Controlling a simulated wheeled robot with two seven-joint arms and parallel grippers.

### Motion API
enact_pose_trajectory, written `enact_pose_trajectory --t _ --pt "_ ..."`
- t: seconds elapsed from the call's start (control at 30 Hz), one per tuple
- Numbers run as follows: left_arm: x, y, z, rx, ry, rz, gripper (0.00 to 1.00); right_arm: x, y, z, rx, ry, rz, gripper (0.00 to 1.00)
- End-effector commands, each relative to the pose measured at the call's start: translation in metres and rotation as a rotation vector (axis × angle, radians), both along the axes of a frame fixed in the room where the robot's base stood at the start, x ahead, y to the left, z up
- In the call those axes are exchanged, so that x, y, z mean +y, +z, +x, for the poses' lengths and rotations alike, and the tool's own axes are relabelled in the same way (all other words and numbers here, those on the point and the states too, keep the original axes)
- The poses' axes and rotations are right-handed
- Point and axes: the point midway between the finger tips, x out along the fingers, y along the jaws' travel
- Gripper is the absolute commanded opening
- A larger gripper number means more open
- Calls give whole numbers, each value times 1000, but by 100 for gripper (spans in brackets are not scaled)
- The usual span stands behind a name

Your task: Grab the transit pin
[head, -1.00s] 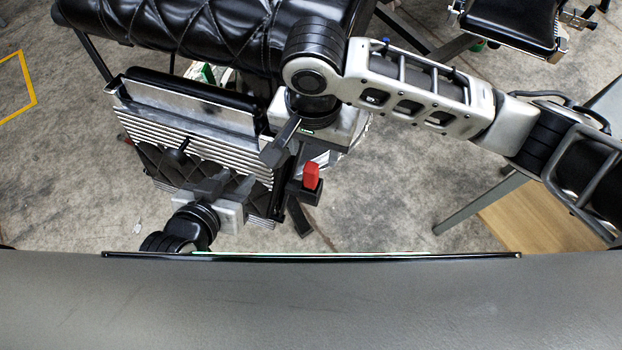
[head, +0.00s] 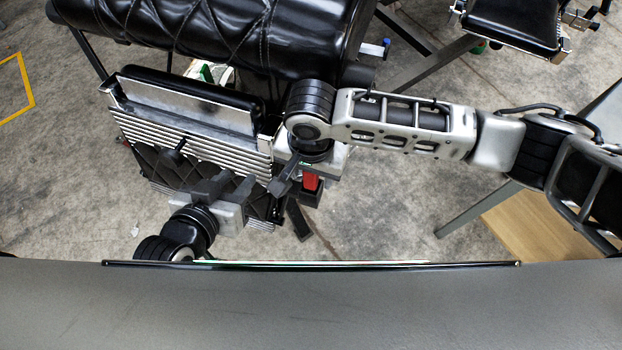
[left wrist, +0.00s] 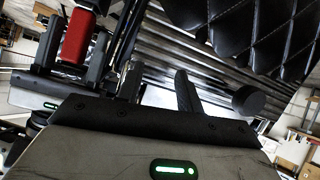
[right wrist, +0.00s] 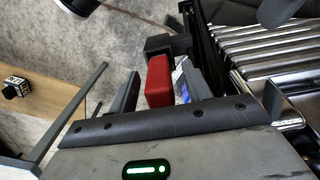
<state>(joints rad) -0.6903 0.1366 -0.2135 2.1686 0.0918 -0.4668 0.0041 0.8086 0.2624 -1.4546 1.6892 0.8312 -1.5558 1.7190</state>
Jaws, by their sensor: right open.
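The transit pin, a red block on a black mount, shows in the head view (head: 311,181) at the right side of the chair's ribbed footrest. It also shows in the left wrist view (left wrist: 77,36) and in the right wrist view (right wrist: 159,80). My right gripper (right wrist: 163,92) is open, and the red block appears between its two fingers; I cannot tell whether either finger touches it. In the head view my right gripper partly covers the pin. My left gripper (head: 213,187) is open and empty in front of the footrest, left of the pin.
The black padded barber chair (head: 210,35) fills the upper left, with its ribbed metal footrest (head: 200,143) below. A black knob (head: 181,146) sticks out from the footrest. A wooden table (head: 540,222) stands at the right. Bare concrete floor lies between.

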Motion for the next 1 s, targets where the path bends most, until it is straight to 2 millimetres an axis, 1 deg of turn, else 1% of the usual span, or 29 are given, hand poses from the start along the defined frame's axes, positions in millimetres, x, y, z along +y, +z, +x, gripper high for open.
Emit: enact_pose_trajectory --t 0.03,0.07,0.1,0.17,0.2,0.23,0.47,0.57,0.67,0.9,1.0 --pt "0 0 0 1 0 -1 36 0 0 0 0 0 0 49" --pt "0 0 -1 2 0 0 36 0 0 0 0 0 0 46" --pt "0 -1 -1 2 0 0 36 0 0 0 0 0 0 35" --pt "0 -1 -1 2 0 0 36 0 0 0 0 0 0 18" --pt "0 -1 -1 3 0 0 36 0 0 0 0 0 0 7" --pt "0 -1 -1 3 1 0 36 0 0 0 0 0 0 0" --pt "0 -2 -1 4 1 1 36 0 1 0 0 0 0 0" --pt "0 -1 -1 5 1 1 36 0 5 0 0 0 1 0" --pt "0 2 -1 5 0 3 36 1 18 0 -1 1 3 0" --pt "2 4 -2 13 -1 19 36 1 67 0 -1 0 3 0" --pt "2 5 -1 13 -3 26 36 1 84 0 -2 0 3 0"
